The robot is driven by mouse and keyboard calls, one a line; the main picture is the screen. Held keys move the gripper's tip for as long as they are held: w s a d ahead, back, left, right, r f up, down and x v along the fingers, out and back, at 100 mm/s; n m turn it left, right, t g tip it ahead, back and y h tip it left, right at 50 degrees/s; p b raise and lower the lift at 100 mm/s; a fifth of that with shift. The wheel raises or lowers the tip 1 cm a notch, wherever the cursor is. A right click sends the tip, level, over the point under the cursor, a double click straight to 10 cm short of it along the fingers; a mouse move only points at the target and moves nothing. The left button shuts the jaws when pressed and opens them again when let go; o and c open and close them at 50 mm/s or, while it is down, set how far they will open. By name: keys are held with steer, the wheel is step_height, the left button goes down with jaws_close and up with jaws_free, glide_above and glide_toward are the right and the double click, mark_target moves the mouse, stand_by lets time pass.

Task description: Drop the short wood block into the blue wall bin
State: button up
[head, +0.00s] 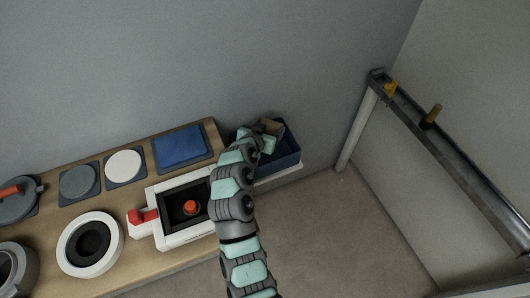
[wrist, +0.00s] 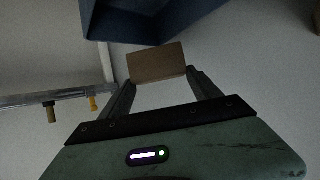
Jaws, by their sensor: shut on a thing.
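The short wood block (wrist: 157,62) is light brown and sits between the two fingertips of my gripper (wrist: 158,76) in the wrist view. My gripper is shut on it. In the head view the block (head: 272,127) shows as a small tan patch at the end of my arm, partly hidden by the gripper. The blue wall bin (head: 287,158) is at the right end of the bench, and my gripper overlaps its left and back part in this view. In the wrist view the bin (wrist: 150,22) lies beyond the block at the top. I cannot tell the height of the block over the rim.
The wooden bench (head: 140,190) holds a blue square pad (head: 181,147), round discs, a white ring (head: 90,244) and a white-framed box with a red knob (head: 190,207). A metal rail (head: 450,150) with pegs stands at the right. Floor between is clear.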

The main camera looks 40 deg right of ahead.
steer(key=shift+f, duration=0.85)
steer(key=o, duration=1.5)
step_height(320, 180, up, 20)
steer(key=b, duration=0.3)
steer(key=shift+b, duration=0.35)
